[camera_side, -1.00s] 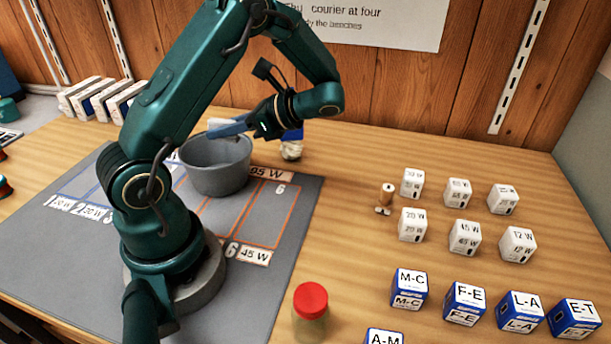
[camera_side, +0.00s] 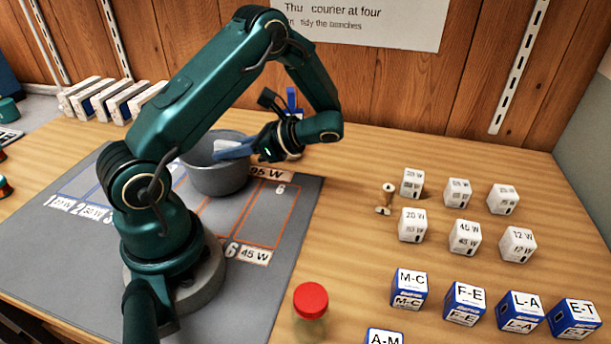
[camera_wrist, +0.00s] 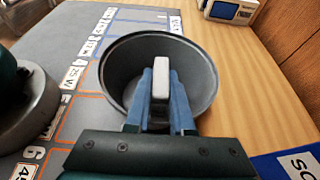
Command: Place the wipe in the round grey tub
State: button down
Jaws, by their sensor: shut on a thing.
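The round grey tub (camera_side: 217,178) stands on the grey mat, and its open mouth shows in the wrist view (camera_wrist: 196,62). My gripper (camera_side: 229,148) reaches over the tub's right rim with its blue fingers pointing left. It is shut on the wipe, a small whitish block (camera_side: 221,146). In the wrist view the wipe (camera_wrist: 161,78) sits between the two blue fingers (camera_wrist: 160,95), over the tub's opening. The part of the tub below the fingers is hidden.
White watt-marked boxes (camera_side: 465,237) and blue lettered boxes (camera_side: 465,303) stand on the right. A red-lidded jar (camera_side: 310,308) is at the front. A blue thing (camera_side: 292,103) stands behind my gripper.

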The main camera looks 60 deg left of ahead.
jog(key=shift+f, duration=0.25)
jog(key=c, duration=0.8)
grip_release()
dwell(0.4)
